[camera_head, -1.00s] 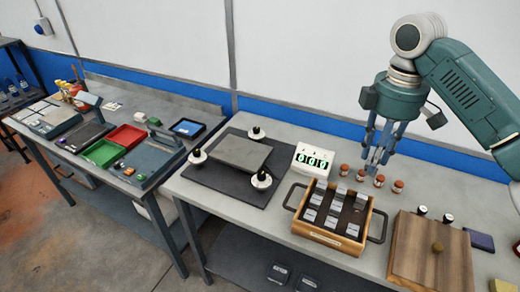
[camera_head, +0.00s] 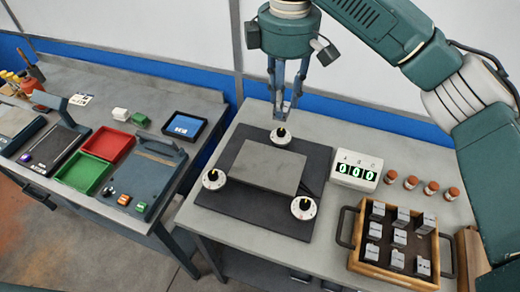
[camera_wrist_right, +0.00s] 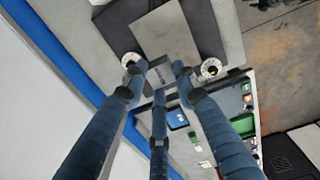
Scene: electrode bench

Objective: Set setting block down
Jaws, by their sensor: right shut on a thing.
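My right gripper (camera_head: 283,114) points down above the back edge of the black mat, behind the grey plate (camera_head: 268,166). It is shut on a small grey block, the setting block (camera_wrist_right: 159,76), which shows between the fingertips in the right wrist view. In the head view the fingers largely hide the block. The grey plate also shows in the wrist view (camera_wrist_right: 165,32), beyond the fingertips. Other grey blocks (camera_head: 398,238) stand in a wooden tray (camera_head: 362,270) at the right. My left gripper is not in view.
Three white round knobs with black tops, one of them at the back (camera_head: 280,138), surround the plate on the black mat (camera_head: 245,205). A display (camera_head: 358,172) reading zeros and several small capped bottles (camera_head: 411,182) stand right of it. A second bench with red and green trays (camera_head: 86,175) is left.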

